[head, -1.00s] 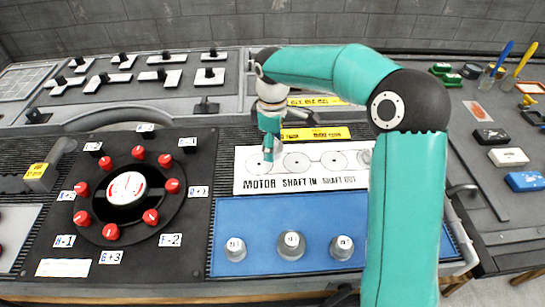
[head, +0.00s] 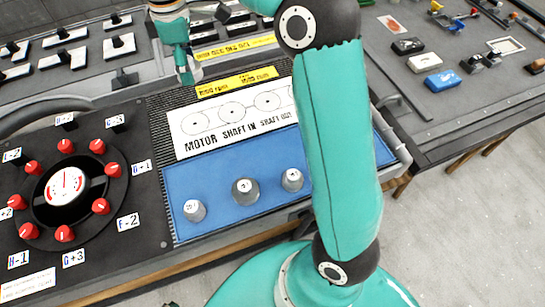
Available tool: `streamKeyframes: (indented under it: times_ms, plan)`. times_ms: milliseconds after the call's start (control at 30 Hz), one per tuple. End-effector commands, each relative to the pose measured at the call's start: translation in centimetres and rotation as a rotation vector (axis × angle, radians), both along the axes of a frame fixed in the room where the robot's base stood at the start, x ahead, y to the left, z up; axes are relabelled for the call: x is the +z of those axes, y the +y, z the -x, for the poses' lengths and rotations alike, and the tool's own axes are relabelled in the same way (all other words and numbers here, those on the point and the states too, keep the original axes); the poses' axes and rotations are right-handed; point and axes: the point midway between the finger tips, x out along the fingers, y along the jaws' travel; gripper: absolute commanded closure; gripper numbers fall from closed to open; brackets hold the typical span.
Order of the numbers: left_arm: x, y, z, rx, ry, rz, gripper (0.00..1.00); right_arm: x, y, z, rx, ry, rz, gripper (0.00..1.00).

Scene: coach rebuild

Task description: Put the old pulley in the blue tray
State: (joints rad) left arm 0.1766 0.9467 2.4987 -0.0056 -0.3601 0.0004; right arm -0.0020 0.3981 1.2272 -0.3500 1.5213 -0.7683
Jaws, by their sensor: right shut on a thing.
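The blue tray (head: 222,212) is a flat blue rectangle along the front edge of the bench. My right gripper (head: 188,76) points down behind the white board (head: 222,141) marked MOTOR, SHAFT IN and SHAFT OUT, back from the tray. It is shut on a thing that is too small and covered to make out. I cannot pick out the old pulley for certain. My left gripper is not in view.
A black dial plate with red knobs (head: 66,195) lies to the left. Yellow label strips (head: 236,82) lie behind the board. The right bench holds a blue block (head: 442,80), a white block (head: 424,61) and a black block (head: 408,46). Floor shows at lower right.

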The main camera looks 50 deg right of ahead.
Motion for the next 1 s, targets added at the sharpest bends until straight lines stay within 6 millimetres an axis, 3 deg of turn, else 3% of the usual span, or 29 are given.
streamKeyframes:
  times_ms: [267, 467, 600, 800, 1000]
  plan:
    - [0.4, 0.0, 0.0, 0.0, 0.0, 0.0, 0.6, -0.6, -6.9, 4.5, -0.127, -0.001, 0.002, 0.82]
    - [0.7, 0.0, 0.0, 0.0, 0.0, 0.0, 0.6, -0.9, -14.5, 11.4, -0.341, -0.001, 0.004, 0.82]
    - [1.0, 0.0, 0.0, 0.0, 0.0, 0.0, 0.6, -0.6, -19.0, 17.6, -0.522, -0.002, 0.006, 0.82]
    - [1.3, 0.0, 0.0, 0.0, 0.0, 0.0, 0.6, 0.3, -22.9, 24.9, -0.737, -0.002, 0.007, 0.82]
    - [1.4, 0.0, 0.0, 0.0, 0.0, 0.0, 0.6, 1.1, -24.6, 28.6, -0.846, -0.002, 0.004, 0.82]
